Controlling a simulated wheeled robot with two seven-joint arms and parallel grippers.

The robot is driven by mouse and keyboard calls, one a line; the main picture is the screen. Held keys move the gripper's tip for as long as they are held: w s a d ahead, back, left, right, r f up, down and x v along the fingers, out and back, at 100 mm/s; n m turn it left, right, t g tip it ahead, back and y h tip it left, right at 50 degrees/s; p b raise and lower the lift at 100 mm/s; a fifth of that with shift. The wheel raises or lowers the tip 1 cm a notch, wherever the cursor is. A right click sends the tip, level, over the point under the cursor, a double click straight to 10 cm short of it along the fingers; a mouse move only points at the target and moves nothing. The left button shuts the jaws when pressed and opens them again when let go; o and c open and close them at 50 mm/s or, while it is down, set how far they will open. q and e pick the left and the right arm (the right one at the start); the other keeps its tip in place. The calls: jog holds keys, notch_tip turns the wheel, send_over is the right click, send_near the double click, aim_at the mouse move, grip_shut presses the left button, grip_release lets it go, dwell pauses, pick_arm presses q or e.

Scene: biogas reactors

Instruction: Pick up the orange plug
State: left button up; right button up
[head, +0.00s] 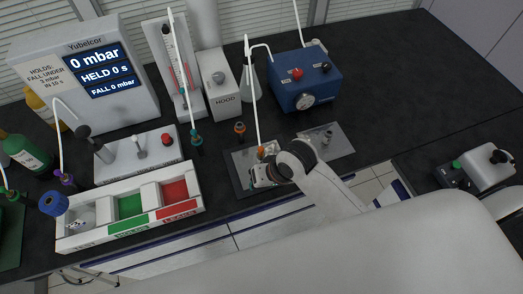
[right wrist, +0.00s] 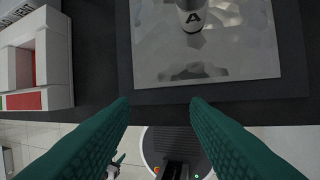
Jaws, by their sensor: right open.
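The orange plug (head: 262,151) shows in the head view at the lower end of a white tube, just above and behind my right gripper (head: 262,175). What it sits in is mostly hidden by the gripper. In the right wrist view my right gripper (right wrist: 160,104) has its two green fingers spread wide with nothing between them. Ahead of them a silvery vessel marked A (right wrist: 193,16) stands on a metal plate (right wrist: 150,68). Its top is cut off by the frame, and no plug shows there. My left gripper is in neither view.
A small orange-brown piece (head: 240,128) stands behind the plate. A white tray (head: 75,242) with green and red compartments lies left. A blue pump box (head: 305,80) stands behind, and a second metal plate (head: 340,149) lies right. The bench's front edge is close.

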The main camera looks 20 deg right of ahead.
aim_at(261, 147)
jog(key=w+d+r+m+g+h+p, duration=0.1)
jog(key=w+r+m+h, duration=0.1)
jog(key=w+r+m, duration=0.4)
jog(key=w+d+r+m+g+h, duration=0.1)
jog(key=w+r+m+g, duration=0.15)
jog(key=r, duration=0.55)
jog(key=shift+n+t, duration=0.35)
jog(key=f, duration=0.2)
jog(key=f+p, duration=0.1)
jog(key=f, duration=0.3)
jog(key=shift+w+f, duration=0.3)
jog(key=shift+w, duration=0.1)
notch_tip(261, 147, down, 4)
jog(key=shift+s+d+f+p, duration=0.1)
jog(key=shift+s+p, duration=0.05)
jog(key=shift+p, duration=0.9)
jog(key=shift+f, duration=0.55)
grip_shut()
